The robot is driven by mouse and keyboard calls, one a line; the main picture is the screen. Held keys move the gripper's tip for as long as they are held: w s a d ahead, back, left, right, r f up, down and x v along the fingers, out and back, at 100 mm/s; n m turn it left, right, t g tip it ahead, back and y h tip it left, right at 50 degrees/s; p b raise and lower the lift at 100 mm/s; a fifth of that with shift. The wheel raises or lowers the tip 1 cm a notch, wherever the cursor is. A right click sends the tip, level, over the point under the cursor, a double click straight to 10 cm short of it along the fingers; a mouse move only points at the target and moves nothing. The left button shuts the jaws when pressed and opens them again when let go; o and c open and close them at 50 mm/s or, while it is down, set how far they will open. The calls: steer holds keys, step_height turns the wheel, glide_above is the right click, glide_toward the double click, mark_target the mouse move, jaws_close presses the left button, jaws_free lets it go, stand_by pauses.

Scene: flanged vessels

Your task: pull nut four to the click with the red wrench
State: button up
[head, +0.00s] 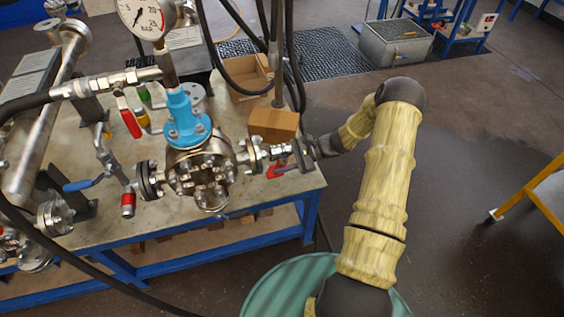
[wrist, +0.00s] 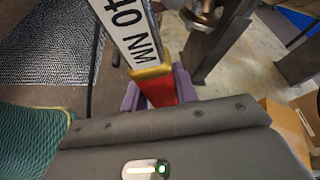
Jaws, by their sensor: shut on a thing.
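My gripper (wrist: 157,94) is shut on the red wrench (wrist: 160,90) in the wrist view, its purple fingers on both sides of the handle. The wrench carries a white label with black lettering, partly cut off by the frame. In the head view my gripper (head: 286,168) is at the right of the flanged vessel (head: 201,172), and a bit of the red wrench (head: 274,171) shows beside it. The vessel has a steel bolted front flange and a blue top. I cannot tell which nut is four, nor whether the wrench sits on a nut.
The vessel stands on a workbench (head: 110,215) with a blue frame. A brown block (head: 274,123) and an open cardboard box (head: 243,75) are behind my gripper. A pressure gauge (head: 143,14) and black hoses rise above the bench.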

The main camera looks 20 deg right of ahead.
steer(key=shift+w+a, duration=0.1)
steer(key=shift+a, duration=1.25)
steer(key=shift+s+m+g+p, duration=1.8)
steer(key=shift+s+m+p, duration=0.95)
steer(key=shift+s, duration=1.4)
steer(key=shift+n, duration=0.35)
steer(key=d, duration=0.5)
steer(key=shift+w+f+b, duration=0.15)
steer(key=shift+f+b, duration=0.15)
